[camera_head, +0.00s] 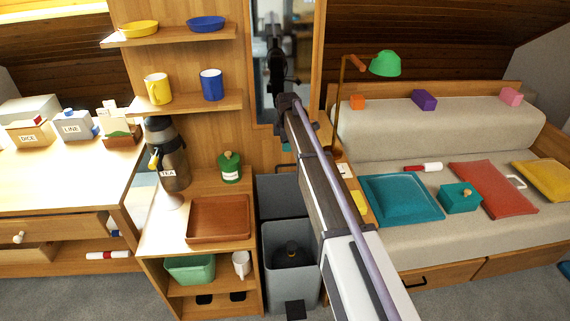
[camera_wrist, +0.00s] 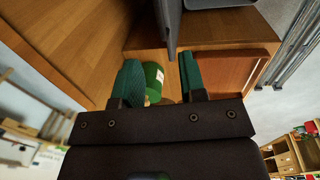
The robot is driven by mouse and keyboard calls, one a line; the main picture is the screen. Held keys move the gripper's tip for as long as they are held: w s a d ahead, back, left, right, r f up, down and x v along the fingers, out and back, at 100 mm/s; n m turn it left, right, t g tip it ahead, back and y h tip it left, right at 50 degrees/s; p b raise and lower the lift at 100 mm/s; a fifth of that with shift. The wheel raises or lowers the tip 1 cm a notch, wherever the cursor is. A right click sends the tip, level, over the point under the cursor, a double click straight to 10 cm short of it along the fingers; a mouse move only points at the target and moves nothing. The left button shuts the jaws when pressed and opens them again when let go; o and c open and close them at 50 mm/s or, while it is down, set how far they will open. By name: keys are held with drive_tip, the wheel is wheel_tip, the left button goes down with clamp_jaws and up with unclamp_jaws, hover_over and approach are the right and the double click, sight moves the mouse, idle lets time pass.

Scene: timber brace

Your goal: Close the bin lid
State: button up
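The grey bin (camera_head: 290,278) stands on the floor between the shelf unit and the sofa bench. Its top is open and a dark object (camera_head: 292,254) shows inside. The lid (camera_head: 279,193) appears raised upright at the back of the bin. In the head view my gripper (camera_head: 287,147) is above the lid, mostly hidden by my arm. In the wrist view my gripper (camera_wrist: 158,60) has its two teal fingers apart with nothing held. A grey edge, likely the lid (camera_wrist: 168,25), points toward the gap between the fingertips; I cannot tell whether they touch.
A shelf unit with a brown tray (camera_head: 219,219), a green canister (camera_head: 230,167) and a tea dispenser (camera_head: 170,160) stands left of the bin. A lamp (camera_head: 385,64) and a sofa bench with a teal cushion (camera_head: 400,200) are to the right. A black pedal (camera_head: 295,310) is at the bin's foot.

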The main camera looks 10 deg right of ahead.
sight(286, 165)
drive_tip(key=f+b, duration=0.6)
drive_tip(key=f, duration=0.1)
drive_tip(key=w+f+b, duration=0.1)
drive_tip(key=f+b, duration=0.2)
drive_tip(key=shift+w+f+b, duration=0.1)
drive_tip(key=shift+f+b, duration=0.2)
drive_tip(key=shift+b, duration=0.1)
drive_tip(key=shift+r, duration=0.1)
drive_tip(key=shift+r, duration=0.1)
drive_tip(key=shift+c, duration=0.4)
clamp_jaws()
